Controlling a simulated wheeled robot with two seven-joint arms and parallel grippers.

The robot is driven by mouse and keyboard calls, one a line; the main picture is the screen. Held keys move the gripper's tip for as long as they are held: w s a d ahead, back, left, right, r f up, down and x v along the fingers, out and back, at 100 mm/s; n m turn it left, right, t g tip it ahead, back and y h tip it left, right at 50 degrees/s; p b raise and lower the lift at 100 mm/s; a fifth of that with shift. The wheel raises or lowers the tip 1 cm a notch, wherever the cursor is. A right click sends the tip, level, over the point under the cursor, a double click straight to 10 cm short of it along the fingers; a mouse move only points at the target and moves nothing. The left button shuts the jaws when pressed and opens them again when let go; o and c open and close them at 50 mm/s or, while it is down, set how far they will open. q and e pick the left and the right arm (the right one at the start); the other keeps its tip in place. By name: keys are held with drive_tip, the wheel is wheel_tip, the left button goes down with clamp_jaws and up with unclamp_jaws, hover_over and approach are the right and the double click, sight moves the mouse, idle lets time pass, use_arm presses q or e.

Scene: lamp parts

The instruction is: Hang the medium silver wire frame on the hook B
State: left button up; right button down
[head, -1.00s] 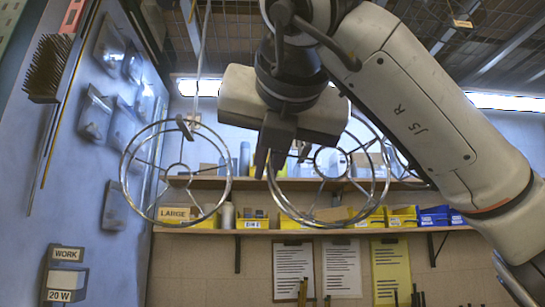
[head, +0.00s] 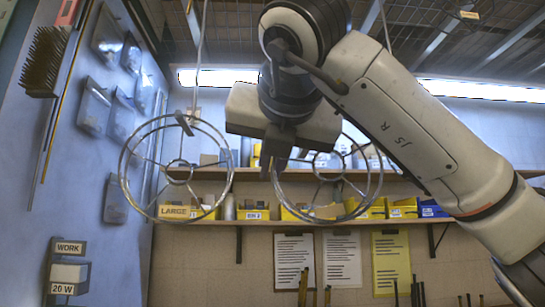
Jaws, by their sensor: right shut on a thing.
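A silver wire frame (head: 378,185) with a round outer rim and a small inner ring is at my right gripper, right of centre. My right gripper (head: 274,165) points down and is shut on this frame at its left rim, holding it in the air. Another silver wire frame (head: 123,183), tagged LARGE, hangs at the left, apart from the held one. A dark hook piece (head: 184,123) shows at the top of the large frame. I can read no letter B on any hook. My left gripper is not in view.
Shelves (head: 258,223) with yellow bins (head: 405,208) run along the back wall. Paper sheets (head: 342,263) hang below. A blue panel (head: 75,165) with bagged parts stands at the left. A thin cord (head: 201,60) hangs above the large frame.

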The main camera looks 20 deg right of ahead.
drive_tip(key=shift+x, duration=2.95)
drive_tip(key=shift+s+d+f, duration=0.1)
drive_tip(key=shift+d, duration=0.05)
drive_tip(key=c, duration=1.9)
unclamp_jaws()
drive_tip(key=shift+o, duration=0.2)
